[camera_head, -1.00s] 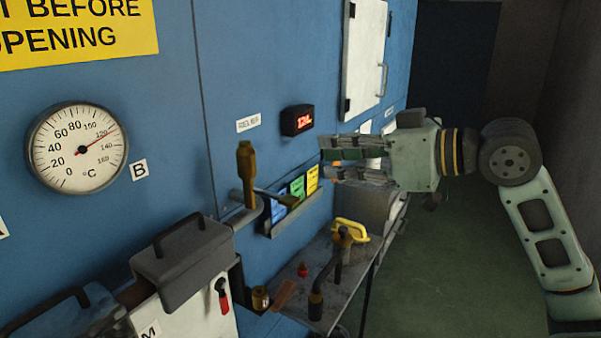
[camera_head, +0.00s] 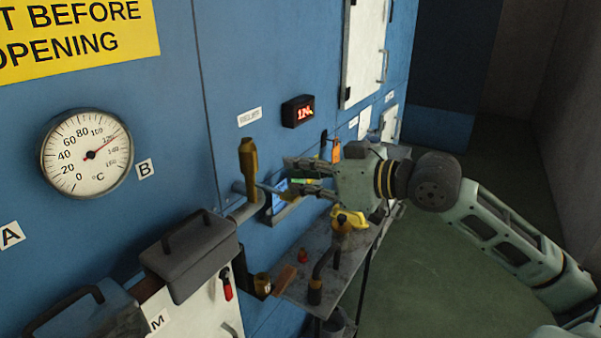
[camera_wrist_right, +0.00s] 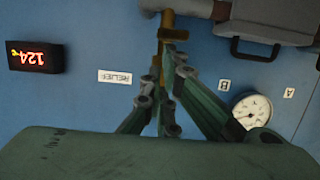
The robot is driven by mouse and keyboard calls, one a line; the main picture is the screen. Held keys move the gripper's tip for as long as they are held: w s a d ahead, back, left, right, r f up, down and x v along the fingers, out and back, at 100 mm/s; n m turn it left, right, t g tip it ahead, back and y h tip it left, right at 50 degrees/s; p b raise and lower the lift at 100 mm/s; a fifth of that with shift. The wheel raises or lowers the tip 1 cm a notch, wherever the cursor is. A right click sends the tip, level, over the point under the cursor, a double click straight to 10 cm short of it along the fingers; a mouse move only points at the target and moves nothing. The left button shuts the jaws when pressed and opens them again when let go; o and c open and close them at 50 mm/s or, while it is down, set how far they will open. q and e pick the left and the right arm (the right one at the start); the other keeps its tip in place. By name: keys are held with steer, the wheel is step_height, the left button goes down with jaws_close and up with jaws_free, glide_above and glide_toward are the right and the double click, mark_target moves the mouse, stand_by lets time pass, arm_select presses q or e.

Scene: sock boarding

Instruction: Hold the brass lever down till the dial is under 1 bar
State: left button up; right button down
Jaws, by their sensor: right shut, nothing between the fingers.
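The brass relief valve (camera_head: 248,160) stands upright on a grey pipe at the wall, above the word RELIEF in the right wrist view, where its brass body (camera_wrist_right: 167,22) is at the top. The fingers also show in the right wrist view (camera_wrist_right: 170,52). A round dial (camera_head: 87,153) marked °C points near 120. My left gripper is not in view.
A red digital display (camera_head: 298,111) reads about 124. A grey shelf (camera_head: 352,262) below holds a yellow-handled valve (camera_head: 348,220) and small parts. A grey handled box (camera_head: 190,260) stands at the left. Green floor is clear at the right.

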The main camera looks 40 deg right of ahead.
arm_select(q)
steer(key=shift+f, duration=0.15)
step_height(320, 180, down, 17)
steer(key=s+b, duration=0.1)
steer(key=b, duration=1.6)
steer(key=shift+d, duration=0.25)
arm_select(e)
step_height(320, 180, down, 6)
steer(key=s+t+y, duration=0.1)
steer(key=t+y, duration=0.1)
steer(key=t, duration=0.3)
steer(key=shift+d+f+t, duration=0.15)
steer(key=shift+d+t, duration=0.15)
steer(key=shift+t, duration=0.1)
steer(key=shift+s, duration=0.1)
stand_by(2.8)
